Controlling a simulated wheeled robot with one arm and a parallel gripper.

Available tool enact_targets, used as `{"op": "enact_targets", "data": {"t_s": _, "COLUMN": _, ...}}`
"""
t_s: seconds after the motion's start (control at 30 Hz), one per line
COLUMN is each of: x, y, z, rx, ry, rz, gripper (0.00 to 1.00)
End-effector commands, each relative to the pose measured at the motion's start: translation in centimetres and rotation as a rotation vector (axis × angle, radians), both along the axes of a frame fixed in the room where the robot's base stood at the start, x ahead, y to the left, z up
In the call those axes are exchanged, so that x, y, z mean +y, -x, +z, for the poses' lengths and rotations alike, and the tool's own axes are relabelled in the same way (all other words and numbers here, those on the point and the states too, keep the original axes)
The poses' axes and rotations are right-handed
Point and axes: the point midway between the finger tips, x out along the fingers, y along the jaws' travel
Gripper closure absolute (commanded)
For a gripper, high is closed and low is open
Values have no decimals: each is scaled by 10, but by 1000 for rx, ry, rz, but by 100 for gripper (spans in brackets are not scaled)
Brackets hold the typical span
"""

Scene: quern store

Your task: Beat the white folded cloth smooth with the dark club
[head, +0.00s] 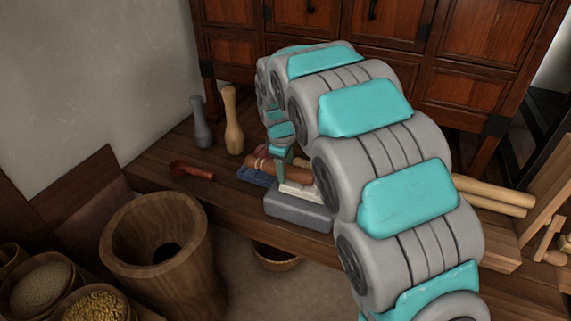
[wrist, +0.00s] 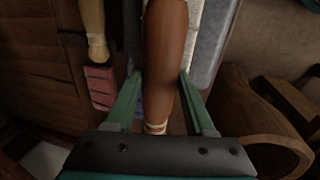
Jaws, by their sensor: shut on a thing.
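My gripper (wrist: 157,82) is shut on the dark reddish-brown club (wrist: 163,45), with one finger on each side of it near its pale-banded end. In the head view the club (head: 287,173) lies nearly level, its far part over or beside the white folded cloth (head: 301,191). I cannot tell whether they touch. The white cloth rests on a grey stone block (head: 296,207); my arm hides part of both. In the wrist view a strip of the white cloth (wrist: 194,14) shows right of the club, beside the grey block (wrist: 211,45).
A blue folded cloth (head: 256,177) and a pink one (wrist: 101,88) lie left of the block. Grey (head: 201,123) and tan (head: 233,122) bottle-shaped pieces stand behind. A red-brown ladle (head: 191,170) lies left; a wooden mortar (head: 158,245) stands in front.

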Motion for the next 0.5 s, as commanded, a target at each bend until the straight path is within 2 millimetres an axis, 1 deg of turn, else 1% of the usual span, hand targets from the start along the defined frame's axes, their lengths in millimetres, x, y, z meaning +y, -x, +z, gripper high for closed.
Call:
{"op": "enact_targets", "data": {"t_s": 0.27, "x": 0, "y": 0, "z": 0, "rx": 2, "ry": 0, "rz": 0, "gripper": 100}}
{"op": "enact_targets", "data": {"t_s": 0.37, "x": 0, "y": 0, "z": 5, "rx": 2, "ry": 0, "rz": 0, "gripper": 100}}
{"op": "enact_targets", "data": {"t_s": 0.5, "x": 0, "y": 0, "z": 21, "rx": 1, "ry": -1, "rz": -1, "gripper": 100}}
